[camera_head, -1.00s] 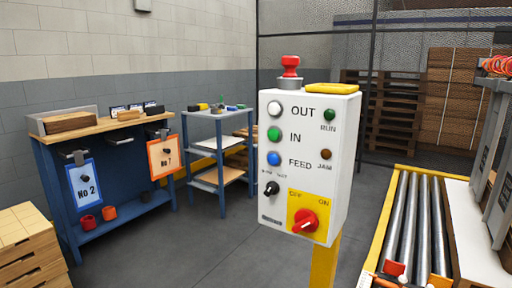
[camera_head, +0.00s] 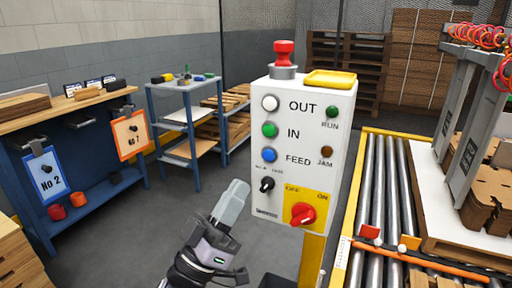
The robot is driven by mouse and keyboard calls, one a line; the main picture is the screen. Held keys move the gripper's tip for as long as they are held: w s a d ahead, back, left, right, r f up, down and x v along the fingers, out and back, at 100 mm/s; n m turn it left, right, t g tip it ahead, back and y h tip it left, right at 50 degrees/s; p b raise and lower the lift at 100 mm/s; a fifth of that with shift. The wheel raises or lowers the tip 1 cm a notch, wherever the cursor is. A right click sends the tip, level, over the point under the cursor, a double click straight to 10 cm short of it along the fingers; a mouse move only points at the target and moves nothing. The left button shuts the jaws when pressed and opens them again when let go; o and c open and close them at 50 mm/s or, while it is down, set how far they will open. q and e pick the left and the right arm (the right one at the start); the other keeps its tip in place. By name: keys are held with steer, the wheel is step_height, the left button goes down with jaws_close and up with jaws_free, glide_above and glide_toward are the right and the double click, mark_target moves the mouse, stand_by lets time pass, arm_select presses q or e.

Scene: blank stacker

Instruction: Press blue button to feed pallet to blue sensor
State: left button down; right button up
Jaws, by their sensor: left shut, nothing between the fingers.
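The white control box (camera_head: 300,165) stands on a yellow post (camera_head: 312,258) in the middle of the head view. The blue FEED button (camera_head: 269,155) is on its front, below the green IN button (camera_head: 269,130) and the white OUT button (camera_head: 270,103). My left gripper (camera_head: 236,192) is shut and empty. It points up, below and to the left of the blue button, and looks apart from the box. My right gripper is not in view. A blue sensor cannot be made out. Pallet-like brown boards (camera_head: 492,195) lie at the right beside the roller conveyor.
A roller conveyor (camera_head: 376,195) with a yellow rim runs to the right of the box. A red emergency button (camera_head: 284,52) tops the box; a red rotary switch (camera_head: 302,214) is on its front. A blue workbench (camera_head: 90,205) and a shelf rack (camera_head: 186,120) stand at the left.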

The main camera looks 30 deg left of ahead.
mark_target(269, 155)
arm_select(q)
steer(key=shift+s+r, duration=0.1)
steer(key=shift+r, duration=0.1)
stand_by(0.3)
steer(key=w, duration=0.3)
steer(key=w+b, duration=0.1)
steer(key=w, duration=0.2)
steer(key=w+b, duration=0.1)
steer(key=w, duration=0.2)
steer(key=shift+a, duration=0.3)
steer(key=shift+s, duration=0.1)
stand_by(0.4)
stand_by(1.2)
